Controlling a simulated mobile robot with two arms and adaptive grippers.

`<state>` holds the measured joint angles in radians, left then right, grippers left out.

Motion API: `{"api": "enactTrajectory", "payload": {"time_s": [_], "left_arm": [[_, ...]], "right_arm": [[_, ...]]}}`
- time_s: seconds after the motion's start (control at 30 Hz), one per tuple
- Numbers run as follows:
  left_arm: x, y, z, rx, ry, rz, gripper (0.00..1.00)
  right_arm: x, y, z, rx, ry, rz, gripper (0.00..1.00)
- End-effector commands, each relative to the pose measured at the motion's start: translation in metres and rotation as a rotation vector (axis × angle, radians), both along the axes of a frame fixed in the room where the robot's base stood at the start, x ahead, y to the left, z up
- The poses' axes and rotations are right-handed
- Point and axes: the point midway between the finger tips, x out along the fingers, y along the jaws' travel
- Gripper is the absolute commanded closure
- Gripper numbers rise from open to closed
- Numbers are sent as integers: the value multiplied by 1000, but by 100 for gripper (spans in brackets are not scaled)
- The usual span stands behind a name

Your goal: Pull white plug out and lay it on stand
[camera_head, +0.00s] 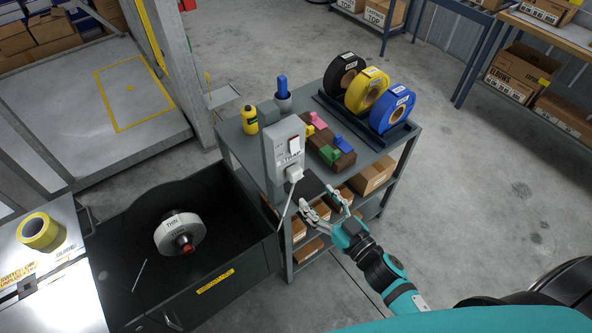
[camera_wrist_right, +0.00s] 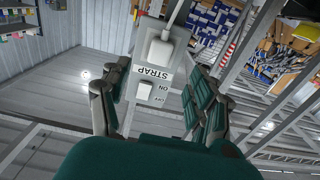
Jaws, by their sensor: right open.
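The white plug (camera_head: 294,174) sits in the front of an upright grey socket box (camera_head: 270,153) labelled STRAP, below its switch. A white cord hangs from the plug. In the right wrist view the plug (camera_wrist_right: 160,48) appears upside down, between and beyond the fingers. My right gripper (camera_head: 328,203) is open and empty, in front of the box and a little to the right of the plug, apart from it. A small dark flat ledge (camera_head: 311,187) lies beside the plug; I cannot tell if it is the stand. My left gripper is not in view.
The grey cart (camera_head: 233,140) holds tape rolls (camera_head: 367,92), coloured clips on a brown block (camera_head: 330,147) and a yellow bottle (camera_head: 249,120). A dark bin (camera_head: 236,258) with a white reel (camera_head: 180,233) is at left. Open floor lies to the right.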

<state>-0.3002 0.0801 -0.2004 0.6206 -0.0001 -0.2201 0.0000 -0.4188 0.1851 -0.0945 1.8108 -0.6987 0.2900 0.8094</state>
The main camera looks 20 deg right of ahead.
Motion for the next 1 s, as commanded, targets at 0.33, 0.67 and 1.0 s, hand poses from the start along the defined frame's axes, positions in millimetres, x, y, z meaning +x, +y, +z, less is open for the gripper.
{"api": "enactTrajectory", "payload": {"time_s": [0.33, 0.67, 1.0], "left_arm": [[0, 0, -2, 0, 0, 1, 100], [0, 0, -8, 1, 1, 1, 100], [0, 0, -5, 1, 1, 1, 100]], "right_arm": [[8, 2, -1, 1, 0, -1, 38], [51, 18, -1, 0, -1, -1, 38], [81, 29, -1, 0, 2, -1, 38]]}}
